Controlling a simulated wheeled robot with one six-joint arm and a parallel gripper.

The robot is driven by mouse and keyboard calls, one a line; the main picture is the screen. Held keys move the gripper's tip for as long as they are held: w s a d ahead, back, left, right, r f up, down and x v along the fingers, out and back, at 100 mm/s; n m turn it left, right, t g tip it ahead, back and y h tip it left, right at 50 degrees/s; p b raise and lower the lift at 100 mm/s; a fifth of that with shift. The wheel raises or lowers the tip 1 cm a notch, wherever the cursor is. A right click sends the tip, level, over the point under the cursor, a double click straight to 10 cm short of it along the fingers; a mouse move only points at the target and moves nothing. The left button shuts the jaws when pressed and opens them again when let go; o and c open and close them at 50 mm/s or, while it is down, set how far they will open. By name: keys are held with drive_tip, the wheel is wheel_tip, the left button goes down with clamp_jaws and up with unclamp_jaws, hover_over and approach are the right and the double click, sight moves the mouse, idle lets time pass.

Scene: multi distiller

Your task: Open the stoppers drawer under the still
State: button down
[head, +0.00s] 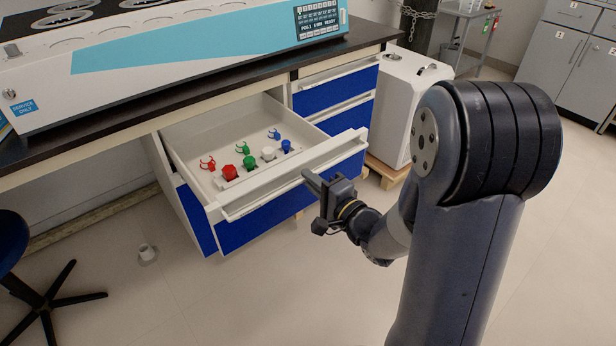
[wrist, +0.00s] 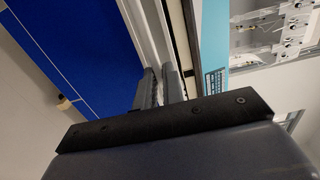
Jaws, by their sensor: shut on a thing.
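The stoppers drawer (head: 190,140) under the still (head: 190,50) stands pulled out in the head view. Inside it lie red (head: 229,172), green (head: 249,162), white (head: 268,153) and blue (head: 286,145) stoppers, with coloured clips behind them. My gripper (head: 312,180) is at the right part of the drawer's front, shut on the pale handle rail (head: 265,190). In the wrist view my two fingers (wrist: 160,88) close about the pale rail beside the blue front; the exact contact is partly hidden.
Closed blue drawers (head: 335,88) are to the right of the open one. A white box unit (head: 412,90) stands on a wooden base beyond them. The floor before the drawer is otherwise clear.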

drive_tip(key=c, duration=1.5)
unclamp_jaws()
drive_tip(key=p+v, duration=0.2)
drive_tip(key=v, duration=0.8)
drive_tip(key=shift+s+d, duration=0.25)
drive_tip(key=shift+s, duration=0.05)
drive_tip(key=shift+w, duration=0.1)
drive_tip(key=b+x, duration=0.2)
drive_tip(key=x, duration=0.8)
drive_tip(key=shift+w+a, duration=0.25)
